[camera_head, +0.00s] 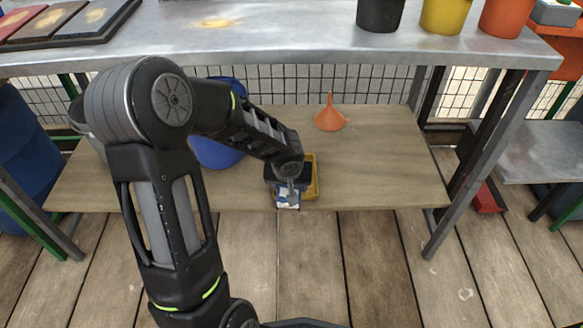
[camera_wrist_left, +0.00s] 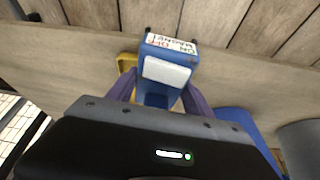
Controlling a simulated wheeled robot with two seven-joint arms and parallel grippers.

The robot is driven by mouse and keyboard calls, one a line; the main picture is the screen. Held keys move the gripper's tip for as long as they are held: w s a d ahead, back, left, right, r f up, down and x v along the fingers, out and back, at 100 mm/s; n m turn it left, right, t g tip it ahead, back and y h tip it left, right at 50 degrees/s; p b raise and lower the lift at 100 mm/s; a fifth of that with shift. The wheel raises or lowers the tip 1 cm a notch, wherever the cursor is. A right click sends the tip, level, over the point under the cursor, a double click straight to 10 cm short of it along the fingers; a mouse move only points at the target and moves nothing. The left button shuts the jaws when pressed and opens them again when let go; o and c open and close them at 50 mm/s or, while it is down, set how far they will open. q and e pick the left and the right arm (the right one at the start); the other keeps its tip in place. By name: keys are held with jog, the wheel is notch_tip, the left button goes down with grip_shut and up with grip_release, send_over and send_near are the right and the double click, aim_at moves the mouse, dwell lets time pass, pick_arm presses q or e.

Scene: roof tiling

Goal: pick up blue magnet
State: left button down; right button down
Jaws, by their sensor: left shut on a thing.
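The blue magnet (camera_wrist_left: 168,70) is a blue block with a pale panel and a lettered white label in the left wrist view. My left gripper (camera_wrist_left: 163,92) is shut on it, with one finger on each side. In the head view the magnet (camera_head: 288,199) shows as a small blue and white piece at the end of my left arm, by the front edge of the lower wooden shelf. My left gripper (camera_head: 289,188) partly covers it there. I cannot tell whether the magnet touches the shelf. My right gripper is not in view.
A yellow container (camera_head: 313,180) sits right beside the gripper on the wooden shelf (camera_head: 390,165). An orange funnel (camera_head: 330,117) stands behind it, and a blue round container (camera_head: 214,152) is at left. The metal tabletop (camera_head: 290,42) overhangs the back. The shelf's right part is clear.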

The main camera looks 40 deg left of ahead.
aim_at(281, 201)
pick_arm(q)
jog(key=s+d+b, duration=0.1)
jog(key=s+d, duration=0.3)
jog(key=s, duration=0.3)
jog(key=shift+s+d, duration=0.15)
jog(key=shift+d, duration=0.1)
